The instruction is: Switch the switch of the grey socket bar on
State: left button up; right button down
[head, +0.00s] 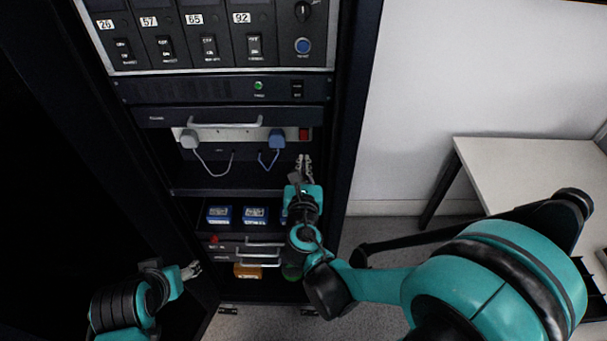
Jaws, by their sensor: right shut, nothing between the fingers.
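The grey socket bar (240,134) runs across the rack behind a silver handle. A grey plug (190,139) sits in its left part and a blue plug (277,139) in its right part. Its red switch (304,134) is at the right end; whether it is on or off is too small to tell. My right gripper (304,160) is shut and empty, pointing up just below the red switch, with a small gap in the picture. My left gripper (193,269) is at the lower left, away from the bar; its finger opening is too small to judge.
Above is a panel with several numbered modules (166,45) and a blue button (303,46). Below is a drawer with blue boxes (255,215). The rack's right post (350,110) stands close beside my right gripper. A white table (530,170) is at right.

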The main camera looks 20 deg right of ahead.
aim_at(304, 140)
pick_arm(q)
jog(key=shift+f+b, duration=0.75)
jog(key=shift+f, duration=0.2)
pick_arm(e)
jog(key=x, duration=0.8)
jog(key=shift+f, duration=0.1)
